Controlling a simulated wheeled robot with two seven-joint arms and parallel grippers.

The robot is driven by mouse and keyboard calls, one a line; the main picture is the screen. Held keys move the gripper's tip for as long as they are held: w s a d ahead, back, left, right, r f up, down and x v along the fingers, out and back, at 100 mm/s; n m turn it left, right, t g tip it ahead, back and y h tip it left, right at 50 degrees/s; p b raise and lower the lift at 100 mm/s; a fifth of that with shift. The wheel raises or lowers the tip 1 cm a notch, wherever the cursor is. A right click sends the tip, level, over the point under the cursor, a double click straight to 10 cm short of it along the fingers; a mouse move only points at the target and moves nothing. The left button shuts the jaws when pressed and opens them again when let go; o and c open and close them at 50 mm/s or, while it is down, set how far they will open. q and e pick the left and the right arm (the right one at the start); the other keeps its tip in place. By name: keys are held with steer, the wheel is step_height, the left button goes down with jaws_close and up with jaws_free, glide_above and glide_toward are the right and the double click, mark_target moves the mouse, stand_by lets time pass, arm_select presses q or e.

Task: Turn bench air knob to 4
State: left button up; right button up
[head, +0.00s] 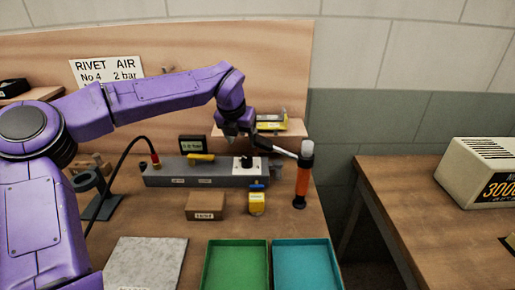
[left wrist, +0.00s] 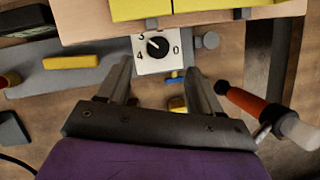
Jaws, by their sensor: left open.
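The bench air knob (head: 247,163) is black on a white dial plate near the right end of a grey air block (head: 165,177). In the left wrist view the knob (left wrist: 157,47) shows with the numbers 3, 4 and 0 around it. A light mark on it seems to point up-left towards the 3, but it is small. My right gripper is in no view.
A gauge display (head: 193,144) and a yellow lever (head: 201,158) are left of the knob. An orange-handled tool (head: 302,180) stands close on the right. A shelf (head: 290,128) with yellow boxes is behind. Green (head: 204,270) and teal (head: 331,265) trays lie in front.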

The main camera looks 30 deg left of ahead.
mark_target(247, 158)
arm_select(q)
steer(key=f, duration=0.3)
steer(key=shift+w+a+f+p, duration=0.1)
steer(key=shift+w+f+p, duration=0.1)
steer(key=shift+p, duration=0.2)
steer(key=x, duration=0.5)
steer(key=shift+w+a+f+p, duration=0.1)
steer(key=shift+w+a+p, duration=0.05)
steer(key=shift+w+p, duration=0.15)
steer(key=shift+f, duration=0.5)
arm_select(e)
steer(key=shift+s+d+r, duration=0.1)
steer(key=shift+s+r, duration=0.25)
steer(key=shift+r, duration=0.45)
arm_select(q)
steer(key=c, duration=1.1)
